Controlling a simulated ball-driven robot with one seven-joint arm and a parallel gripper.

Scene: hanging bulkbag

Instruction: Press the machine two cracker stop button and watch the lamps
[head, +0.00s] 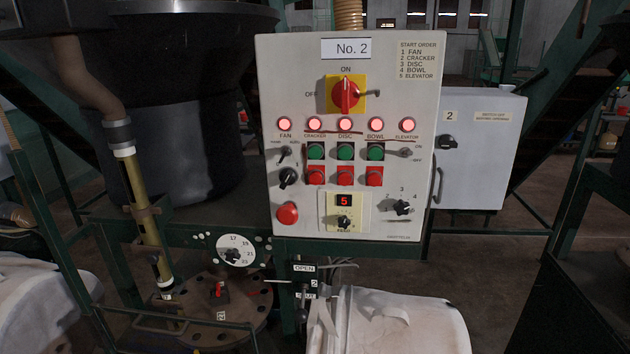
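The machine two control panel (430,150) is a pale upright box marked "No. 2", facing me in the middle of the view. The cracker stop button (315,176) is the red one in the CRACKER column, below the green cracker button (316,151). The row of lamps above glows pinkish red: fan lamp (284,124), cracker lamp (315,124), disc lamp (345,124), bowl lamp (376,124) and elevator lamp (407,124). All look lit. My gripper is not in view, and nothing covers the buttons.
A red and yellow main switch (346,94) sits above the lamps. A red round button (287,214) and a display (344,201) reading 5 are lower down. A grey cabinet (485,165) stands to the right.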

